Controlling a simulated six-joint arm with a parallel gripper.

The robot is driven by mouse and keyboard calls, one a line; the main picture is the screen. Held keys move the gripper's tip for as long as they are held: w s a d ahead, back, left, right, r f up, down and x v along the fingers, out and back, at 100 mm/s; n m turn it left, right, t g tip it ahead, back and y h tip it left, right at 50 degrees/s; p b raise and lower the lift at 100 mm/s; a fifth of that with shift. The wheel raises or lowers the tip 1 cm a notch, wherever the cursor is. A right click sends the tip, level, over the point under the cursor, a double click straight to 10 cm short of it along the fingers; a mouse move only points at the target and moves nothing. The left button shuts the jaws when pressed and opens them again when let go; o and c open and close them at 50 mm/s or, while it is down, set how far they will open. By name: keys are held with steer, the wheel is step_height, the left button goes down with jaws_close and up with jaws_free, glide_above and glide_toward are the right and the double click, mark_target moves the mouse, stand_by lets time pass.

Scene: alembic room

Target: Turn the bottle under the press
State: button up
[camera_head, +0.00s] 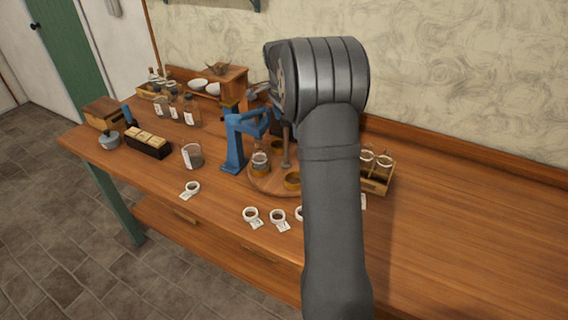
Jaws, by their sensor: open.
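A blue press (234,148) stands on the wooden bench, with its arm reaching right over the edge of a round wooden turntable (262,183). A small clear glass bottle (260,159) sits upright in a holder on the turntable, roughly below the press head. I cannot tell whether the head touches it. A post (286,150) rises from the turntable, and brownish round holders (292,181) sit around it. My grey arm covers the turntable's right side. My gripper is hidden behind the arm.
A glass jar (192,155), a dark box of blocks (148,144) and brown bottles (191,110) stand at left. A wooden rack (375,184) stands right of my arm. The bench's right side is clear.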

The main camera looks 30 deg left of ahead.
steer(key=shift+r, duration=3.45)
step_height(320, 180, down, 7)
steer(key=shift+f, duration=0.1)
steer(key=shift+n, duration=0.7)
